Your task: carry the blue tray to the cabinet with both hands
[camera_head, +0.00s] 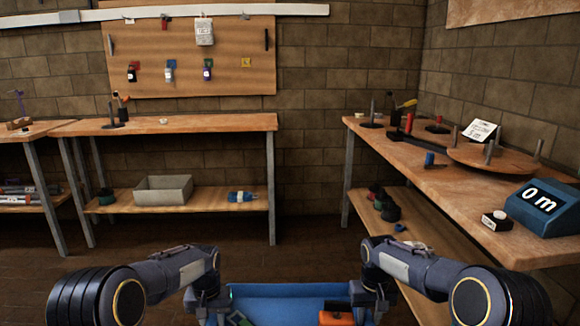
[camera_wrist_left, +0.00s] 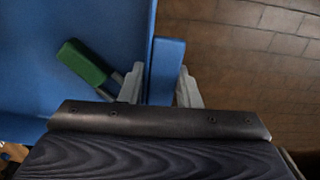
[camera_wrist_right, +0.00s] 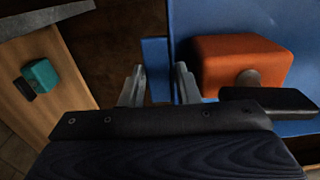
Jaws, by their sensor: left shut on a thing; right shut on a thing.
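The blue tray (camera_head: 285,292) is at the bottom middle of the head view, held between my two arms; its near part is cut off by the frame. My left gripper (camera_wrist_left: 160,85) is shut on the tray's side wall, one finger inside and one outside. My right gripper (camera_wrist_right: 158,85) is shut on the opposite wall. In the tray lie a green-handled item (camera_wrist_left: 84,62) near my left gripper and an orange block-like item (camera_wrist_right: 240,65) with a dark part near my right gripper. No cabinet can be made out in these views.
A workbench (camera_head: 180,124) with a lower shelf holding a grey bin (camera_head: 163,190) stands ahead left. A right-hand bench (camera_head: 400,150) carries a round wooden turntable (camera_head: 495,158) and a blue display box (camera_head: 545,208). Floor between the benches is clear.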

